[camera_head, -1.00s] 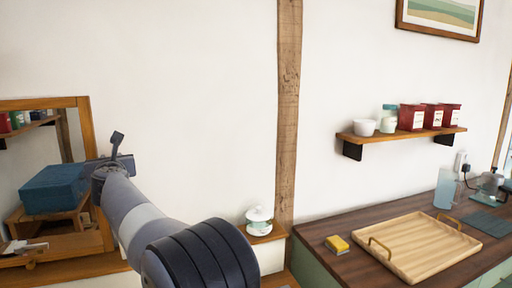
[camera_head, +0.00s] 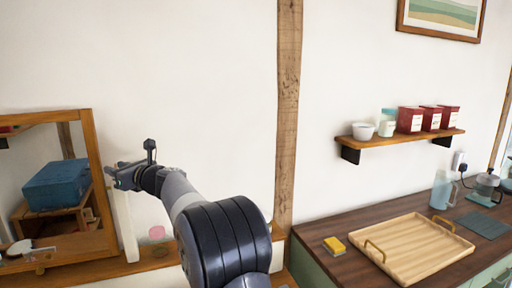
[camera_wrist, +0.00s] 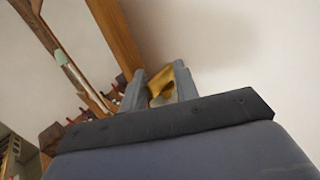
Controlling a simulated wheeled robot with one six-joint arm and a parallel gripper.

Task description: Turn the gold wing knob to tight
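The gold wing knob (camera_wrist: 160,84) shows in the wrist view, between the two grey fingers of my gripper (camera_wrist: 160,88). The fingers stand apart on either side of it; whether either one touches it is hard to tell. In the head view my gripper (camera_head: 120,176) points left, close to the right side post of the wood-framed mirror (camera_head: 94,160). The knob cannot be made out there, and its turn position is unclear.
A pale upright post (camera_head: 125,225) stands beside the mirror on a wooden ledge (camera_head: 150,262). A pink item (camera_head: 157,233) is close by. To the right, a dark counter (camera_head: 330,262) holds a wooden tray (camera_head: 408,220) and a yellow sponge (camera_head: 334,245).

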